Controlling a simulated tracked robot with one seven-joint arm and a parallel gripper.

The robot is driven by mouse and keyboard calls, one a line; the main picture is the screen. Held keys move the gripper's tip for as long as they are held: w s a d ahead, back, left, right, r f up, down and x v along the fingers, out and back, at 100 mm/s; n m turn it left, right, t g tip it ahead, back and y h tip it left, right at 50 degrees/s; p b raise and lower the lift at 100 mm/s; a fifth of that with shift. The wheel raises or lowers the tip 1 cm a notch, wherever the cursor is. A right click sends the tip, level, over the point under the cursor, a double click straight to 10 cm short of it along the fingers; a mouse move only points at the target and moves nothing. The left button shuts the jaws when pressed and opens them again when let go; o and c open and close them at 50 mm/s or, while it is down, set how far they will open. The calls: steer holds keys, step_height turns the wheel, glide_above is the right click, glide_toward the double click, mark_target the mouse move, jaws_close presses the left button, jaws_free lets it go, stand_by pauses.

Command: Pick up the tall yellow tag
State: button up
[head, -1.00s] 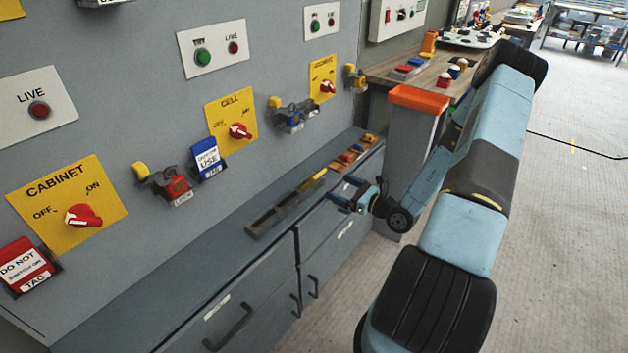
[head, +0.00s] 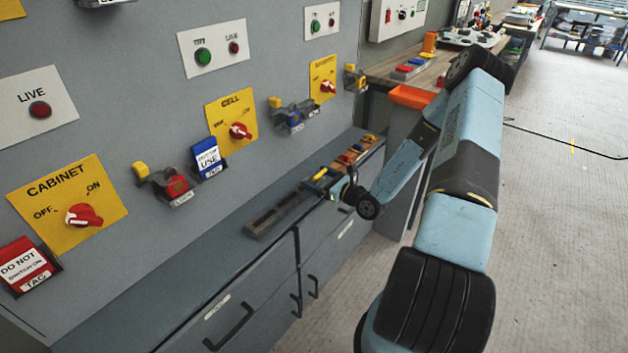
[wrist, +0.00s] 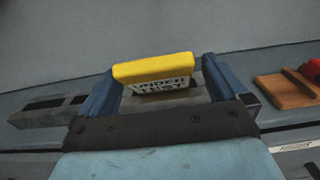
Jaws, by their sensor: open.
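The tall yellow tag (wrist: 153,68) stands in a dark slotted rack (wrist: 50,110) on the ledge. It has a yellow top and a white label, partly readable as "UNDER TEST". In the wrist view my gripper (wrist: 160,75) is open, with one blue finger to the left of the tag and one to the right. The tag sits between them, with a small gap visible at each side. In the head view the tag (head: 320,174) shows as a small yellow patch at the rack's far end, with my gripper (head: 325,184) over it.
A wooden board (head: 350,156) with coloured pieces lies on the ledge just beyond the rack; it shows at right in the wrist view (wrist: 290,90). The grey panel (head: 140,110) with switches and lock holders rises behind the ledge. Drawers with handles (head: 232,326) are below.

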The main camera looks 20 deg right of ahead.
steer(key=shift+x, duration=1.85)
steer(key=shift+f, duration=0.15)
steer(key=c, duration=1)
steer(key=shift+c, duration=0.2)
